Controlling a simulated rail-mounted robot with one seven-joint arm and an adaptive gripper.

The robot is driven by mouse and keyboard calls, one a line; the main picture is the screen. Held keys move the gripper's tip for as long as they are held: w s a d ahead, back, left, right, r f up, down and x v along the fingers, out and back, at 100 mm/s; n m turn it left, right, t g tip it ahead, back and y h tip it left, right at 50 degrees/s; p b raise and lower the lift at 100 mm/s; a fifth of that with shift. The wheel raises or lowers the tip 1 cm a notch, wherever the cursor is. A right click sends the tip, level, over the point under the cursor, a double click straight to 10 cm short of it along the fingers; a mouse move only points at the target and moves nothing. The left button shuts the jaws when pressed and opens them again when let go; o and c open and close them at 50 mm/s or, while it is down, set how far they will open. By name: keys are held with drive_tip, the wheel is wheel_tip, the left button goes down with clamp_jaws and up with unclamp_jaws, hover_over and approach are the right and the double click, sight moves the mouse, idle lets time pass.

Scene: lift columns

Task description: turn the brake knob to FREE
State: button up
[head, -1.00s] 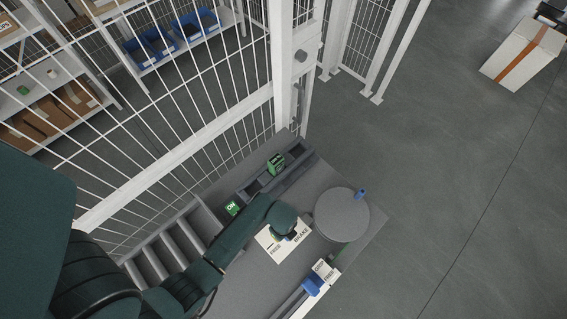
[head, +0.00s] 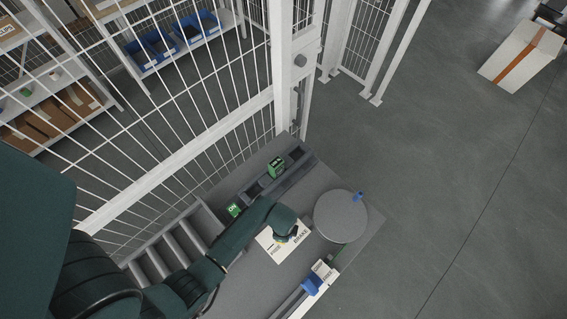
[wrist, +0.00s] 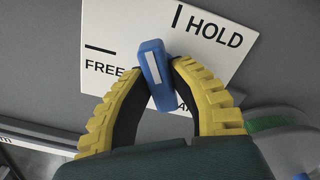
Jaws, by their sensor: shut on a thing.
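The brake knob (wrist: 156,75) is a blue bar with a white stripe, seen in the wrist view in front of a white plate (wrist: 117,22). The plate reads HOLD at upper right and FREE at left, each with a black mark. The knob's far end points up and slightly left, between the two marks. My gripper (wrist: 157,70) has its yellow-ribbed fingers closed on either side of the knob. In the head view my gripper (head: 286,238) is over the white plate (head: 270,248) and hides the knob.
A round grey disc (head: 340,218) with a blue peg is right of the plate. A blue slider (head: 311,286) sits below it. A green ON block (head: 234,210) and a green box (head: 276,167) stand behind. A mesh fence (head: 165,155) runs along the left.

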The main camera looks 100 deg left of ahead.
drive_tip(key=shift+r+n+p, duration=0.1)
drive_tip(key=shift+n+p, duration=0.25)
drive_tip(key=shift+n, duration=0.35)
drive_tip(key=n+p, duration=0.1)
drive_tip(key=n, duration=0.2)
drive_tip(key=shift+n, duration=1)
drive_tip(key=n+p, duration=0.1)
drive_tip(key=n, duration=0.2)
drive_tip(key=shift+n, duration=1.1)
drive_tip(key=o, duration=1)
